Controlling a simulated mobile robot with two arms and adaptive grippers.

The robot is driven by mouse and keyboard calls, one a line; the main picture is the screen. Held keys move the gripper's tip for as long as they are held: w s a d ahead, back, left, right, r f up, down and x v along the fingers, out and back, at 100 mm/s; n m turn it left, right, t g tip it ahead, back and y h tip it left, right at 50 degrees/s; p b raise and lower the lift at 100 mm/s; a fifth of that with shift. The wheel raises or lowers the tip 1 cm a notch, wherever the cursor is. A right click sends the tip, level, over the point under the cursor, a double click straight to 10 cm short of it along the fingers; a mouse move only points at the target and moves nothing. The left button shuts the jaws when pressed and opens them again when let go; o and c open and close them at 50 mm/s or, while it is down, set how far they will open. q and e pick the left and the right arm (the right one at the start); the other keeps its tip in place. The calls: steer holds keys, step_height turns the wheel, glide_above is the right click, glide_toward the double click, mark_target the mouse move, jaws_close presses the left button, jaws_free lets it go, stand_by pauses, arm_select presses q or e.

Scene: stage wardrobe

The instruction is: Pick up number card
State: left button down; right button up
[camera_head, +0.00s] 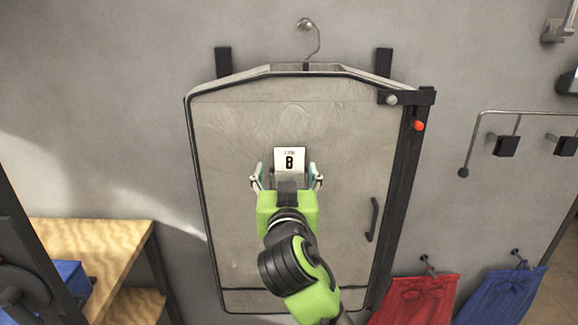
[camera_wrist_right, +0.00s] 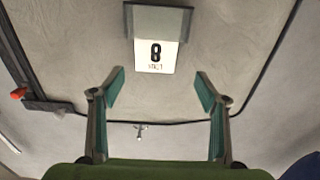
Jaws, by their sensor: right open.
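The number card (camera_head: 290,160) is a small white card with a black "8". It sits in a grey holder on the front of a grey garment bag (camera_head: 240,140) that hangs on the wall. My right gripper (camera_head: 287,178) is open in front of the card, with its fingers to either side of the card's lower part in the head view. In the right wrist view, the card (camera_wrist_right: 156,54) appears upside down in its holder (camera_wrist_right: 158,19), beyond the open fingertips (camera_wrist_right: 160,82) and apart from them. My left gripper is not in view.
The bag has a dark handle (camera_head: 372,220) and a dark side strip with a red knob (camera_head: 419,126) at right. A wooden shelf (camera_head: 90,245) stands at lower left. Red cloth (camera_head: 415,300) and blue cloth (camera_head: 503,297) hang at lower right.

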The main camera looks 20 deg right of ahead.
mark_target(289, 157)
steer(key=p+x, duration=0.1)
steer(key=x, duration=0.1)
steer(key=d+p+x, duration=0.1)
steer(key=x, duration=0.2)
steer(key=shift+s+r, duration=0.1)
steer(key=shift+s, duration=0.1)
steer(key=shift+w, duration=0.35)
steer(key=c, duration=0.7)
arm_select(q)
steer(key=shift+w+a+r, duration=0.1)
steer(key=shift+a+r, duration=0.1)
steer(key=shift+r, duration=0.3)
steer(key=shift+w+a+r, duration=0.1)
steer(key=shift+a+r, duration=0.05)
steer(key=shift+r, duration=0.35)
arm_select(e)
steer(key=shift+c, duration=0.7)
